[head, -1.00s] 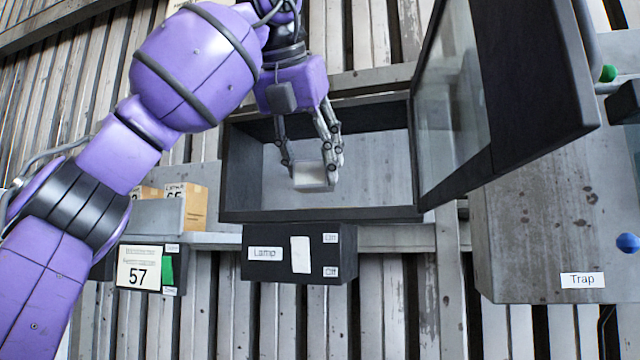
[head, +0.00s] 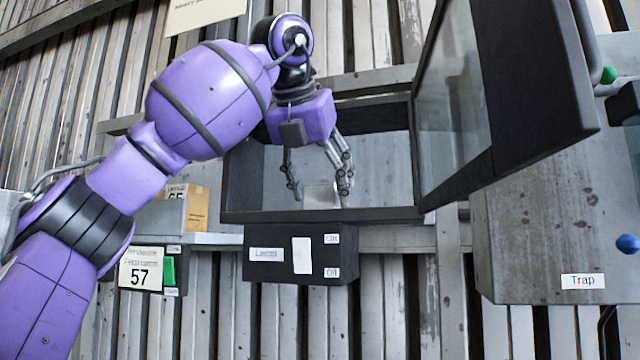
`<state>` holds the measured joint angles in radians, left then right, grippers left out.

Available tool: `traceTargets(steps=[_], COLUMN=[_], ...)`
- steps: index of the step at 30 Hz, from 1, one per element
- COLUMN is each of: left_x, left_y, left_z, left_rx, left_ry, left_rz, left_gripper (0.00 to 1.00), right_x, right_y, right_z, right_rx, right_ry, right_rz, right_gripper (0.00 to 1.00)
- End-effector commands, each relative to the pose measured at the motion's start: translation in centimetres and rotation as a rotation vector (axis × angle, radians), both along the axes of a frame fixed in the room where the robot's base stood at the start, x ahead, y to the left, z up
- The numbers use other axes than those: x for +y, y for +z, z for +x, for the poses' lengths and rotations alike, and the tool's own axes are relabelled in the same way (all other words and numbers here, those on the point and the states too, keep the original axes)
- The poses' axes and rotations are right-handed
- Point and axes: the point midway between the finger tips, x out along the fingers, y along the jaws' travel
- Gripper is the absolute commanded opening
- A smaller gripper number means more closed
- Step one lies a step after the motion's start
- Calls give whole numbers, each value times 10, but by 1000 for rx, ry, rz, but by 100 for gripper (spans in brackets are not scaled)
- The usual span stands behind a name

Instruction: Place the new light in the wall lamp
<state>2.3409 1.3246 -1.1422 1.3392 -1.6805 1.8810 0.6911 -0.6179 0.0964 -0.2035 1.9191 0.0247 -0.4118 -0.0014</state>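The wall lamp (head: 235,190) is an open dark box with a grey inside, and its glazed door (head: 540,80) stands swung open to the right. My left gripper (head: 320,198) reaches into the box, low and near its middle. A pale, whitish block, which looks like the light (head: 322,195), sits between its two fingers. The fingers appear to be on either side of it. The block's lower part is hidden behind the box's front lower rim. My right gripper is not in view.
Below the box is a black switch panel (head: 275,268) labelled Lamp, with On and Off tags. A grey cabinet (head: 540,240) labelled Trap stands at right, under the open door.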

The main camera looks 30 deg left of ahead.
Motion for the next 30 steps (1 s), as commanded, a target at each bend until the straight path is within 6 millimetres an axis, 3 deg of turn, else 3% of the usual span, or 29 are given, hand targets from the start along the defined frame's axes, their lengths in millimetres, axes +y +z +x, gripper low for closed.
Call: traceTargets(steps=[13,23,30], left_x=[-2,-14,-19], left_y=[8,60,81], left_z=[-4,-54,-75], left_rx=[-2,-7,-2], left_ry=[-1,-1,-1], left_rz=[0,0,1], left_gripper=[65,65,65], right_x=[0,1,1], right_y=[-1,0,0], right_z=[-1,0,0], right_rx=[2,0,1], right_ry=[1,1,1], right_rz=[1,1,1], right_gripper=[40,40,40])
